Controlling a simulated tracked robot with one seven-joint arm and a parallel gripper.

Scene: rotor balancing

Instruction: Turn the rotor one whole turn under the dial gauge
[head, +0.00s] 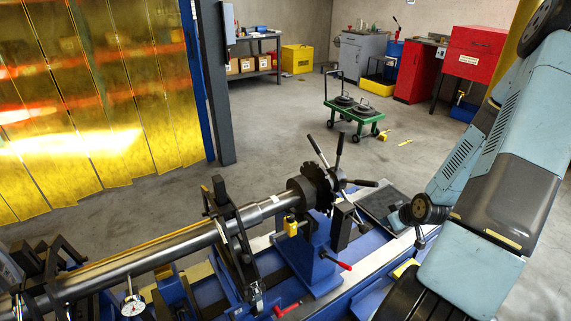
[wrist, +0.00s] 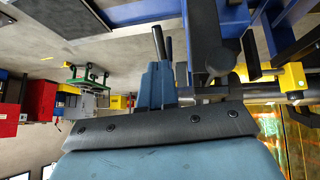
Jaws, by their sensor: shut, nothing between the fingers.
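The rotor (head: 140,254) is a long dark shaft running from the lower left to the middle in the head view. Its right end carries a dark toothed hub (head: 318,184) with several black spoke handles (head: 339,150). The dial gauge (head: 132,306) has a white round face and stands beside the shaft at the lower left; I cannot read it. My gripper (wrist: 157,72) shows in the wrist view with its blue fingers together and nothing visibly held. Dark rods show beyond the fingers; I cannot tell whether these touch. In the head view I cannot make out the fingertips.
The blue machine bed (head: 320,276) carries the supports, with red-handled levers (head: 338,264). A green cart (head: 354,110) stands on open floor behind. A yellow strip curtain (head: 95,100) hangs left beside a grey post (head: 215,85). Red cabinets (head: 414,72) stand at the back right.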

